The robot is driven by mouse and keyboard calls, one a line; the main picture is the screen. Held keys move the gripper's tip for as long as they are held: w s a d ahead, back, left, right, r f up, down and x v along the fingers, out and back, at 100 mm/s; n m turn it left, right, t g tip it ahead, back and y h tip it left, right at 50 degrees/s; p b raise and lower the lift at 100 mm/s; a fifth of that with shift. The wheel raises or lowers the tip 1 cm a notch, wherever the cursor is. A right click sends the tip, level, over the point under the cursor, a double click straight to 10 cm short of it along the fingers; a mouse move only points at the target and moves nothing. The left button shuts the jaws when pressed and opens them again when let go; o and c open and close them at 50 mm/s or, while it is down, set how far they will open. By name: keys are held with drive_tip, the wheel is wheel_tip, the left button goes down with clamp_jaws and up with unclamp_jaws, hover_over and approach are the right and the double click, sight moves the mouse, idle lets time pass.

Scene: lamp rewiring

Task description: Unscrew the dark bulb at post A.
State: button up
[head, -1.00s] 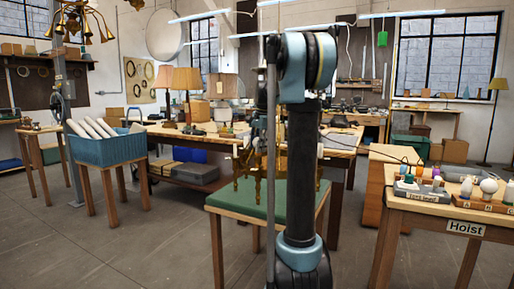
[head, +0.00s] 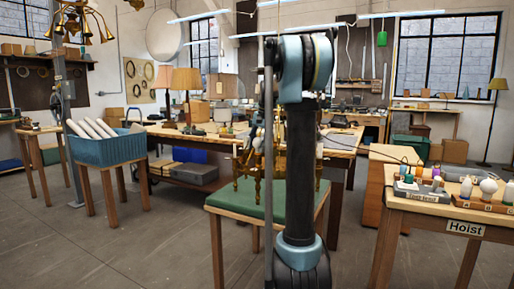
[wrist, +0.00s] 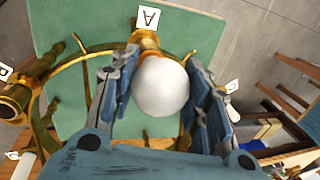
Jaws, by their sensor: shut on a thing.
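In the wrist view a pale, round bulb (wrist: 162,88) sits at a brass socket (wrist: 148,42) beside a white card marked A (wrist: 148,18). My gripper (wrist: 160,92) has one finger on each side of the bulb and is shut on it. The bulb's base meets the socket, and I cannot tell how far it is screwed in. The brass lamp frame (wrist: 70,72) curves around it over a green tabletop (wrist: 65,30). In the head view the brass lamp (head: 247,168) stands on the green-topped table (head: 232,200), partly hidden by my arm, which also hides my gripper.
On the right, the Hoist bench (head: 415,205) carries a grey block with coloured pieces (head: 418,188) and a rack of bulbs (head: 487,188). A blue bin (head: 95,152) with white rolls stands on a stool at left. Open floor (head: 130,245) lies at front left.

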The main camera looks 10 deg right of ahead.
drive_tip(key=n+g, duration=0.1)
drive_tip(key=n, duration=0.4)
drive_tip(key=shift+w+a+n+y, duration=0.1)
drive_tip(key=shift+n+y, duration=0.2)
drive_tip(key=n+g, duration=0.1)
drive_tip(key=n, duration=0.4)
drive_tip(key=shift+n, duration=0.4)
drive_tip(key=shift+n+g, duration=0.4)
drive_tip(key=shift+n, duration=0.7)
drive_tip(key=n, duration=0.2)
drive_tip(key=shift+n+g, duration=0.3)
drive_tip(key=n+h, duration=0.1)
drive_tip(key=n, duration=0.4)
drive_tip(key=shift+g+h, duration=0.3)
drive_tip(key=shift+h, duration=0.1)
